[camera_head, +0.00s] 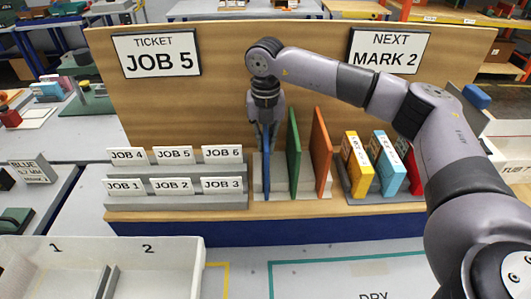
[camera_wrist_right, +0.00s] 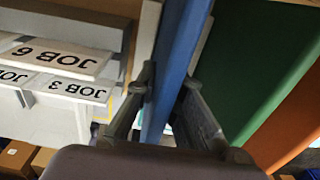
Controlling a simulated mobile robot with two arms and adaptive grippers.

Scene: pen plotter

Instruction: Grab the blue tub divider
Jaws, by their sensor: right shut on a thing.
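The blue divider (camera_head: 267,172) stands upright in a light slotted rack (camera_head: 256,186) at the middle of the wooden station. My right gripper (camera_head: 265,120) reaches down from above and is shut on the divider's upper part. In the right wrist view the blue divider (camera_wrist_right: 174,52) runs between the two dark fingers (camera_wrist_right: 167,88), one on each side. A green divider (camera_head: 293,152) and an orange divider (camera_head: 320,152) stand in the rack to its right. My left gripper is not in view.
Job cards (camera_head: 174,155) stand in grey stepped holders left of the rack. Yellow, light blue and red boxes (camera_head: 358,165) stand to the right, near my right arm. A white tub (camera_head: 185,268) with a grey divider sits at the front left.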

